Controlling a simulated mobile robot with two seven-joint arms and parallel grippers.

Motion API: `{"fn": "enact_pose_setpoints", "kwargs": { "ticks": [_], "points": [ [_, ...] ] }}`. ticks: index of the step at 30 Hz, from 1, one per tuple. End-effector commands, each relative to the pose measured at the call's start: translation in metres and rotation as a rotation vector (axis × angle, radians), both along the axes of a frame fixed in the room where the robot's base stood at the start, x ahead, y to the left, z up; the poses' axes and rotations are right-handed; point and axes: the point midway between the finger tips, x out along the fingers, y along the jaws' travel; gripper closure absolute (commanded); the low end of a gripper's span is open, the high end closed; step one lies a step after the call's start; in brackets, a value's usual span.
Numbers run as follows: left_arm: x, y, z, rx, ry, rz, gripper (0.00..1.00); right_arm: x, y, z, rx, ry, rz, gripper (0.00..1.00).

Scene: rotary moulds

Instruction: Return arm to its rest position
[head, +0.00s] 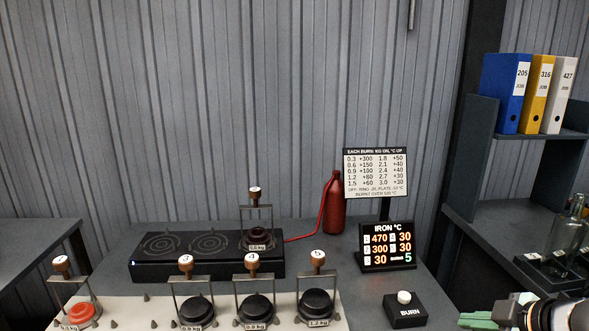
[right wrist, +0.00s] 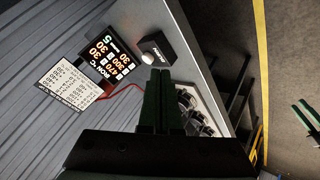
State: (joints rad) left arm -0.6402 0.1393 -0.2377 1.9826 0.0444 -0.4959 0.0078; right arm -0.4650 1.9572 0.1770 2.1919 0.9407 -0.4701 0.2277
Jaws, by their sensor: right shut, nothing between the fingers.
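My right gripper (head: 482,320) comes in at the bottom right corner of the head view, low and to the right of the burn button box. Its green fingers are together and empty; they also show in the right wrist view (right wrist: 160,88), where they overlap the table's edge in the picture. It touches nothing that I can see. A green, pronged thing (right wrist: 308,117) at the right edge of the right wrist view may be my left gripper; it is too small and cut off to tell its state. The head view does not show my left gripper.
A black hotplate (head: 160,269) bears one iron (head: 258,234) on its right ring. Several irons stand on a pale tray (head: 136,310). The burn button box (head: 406,312), display (head: 388,248) and red bottle (head: 335,205) are nearby. A glass bottle (head: 568,232) stands right.

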Motion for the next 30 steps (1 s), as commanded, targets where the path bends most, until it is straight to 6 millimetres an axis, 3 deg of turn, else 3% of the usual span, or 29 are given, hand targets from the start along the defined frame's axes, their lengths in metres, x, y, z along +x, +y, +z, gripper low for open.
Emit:
{"fn": "enact_pose_setpoints", "kwargs": {
  "ticks": [8, 17, 23, 30],
  "points": [
    [-0.002, 0.005, 0.007, 0.005, 0.0, 0.009, 0.5, -0.012, -0.033, -0.041, 0.125, -0.011, -0.105, 1.0],
    [-0.005, 0.011, 0.015, 0.012, -0.001, 0.022, 0.5, -0.051, -0.051, -0.12, 0.271, 0.0, -0.26, 1.0],
    [-0.007, 0.015, 0.02, 0.016, -0.001, 0.03, 0.5, -0.089, -0.034, -0.178, 0.363, 0.027, -0.364, 1.0],
    [-0.01, 0.02, 0.026, 0.021, -0.001, 0.04, 0.5, -0.138, 0.021, -0.234, 0.466, 0.074, -0.478, 1.0]
  ]
}}
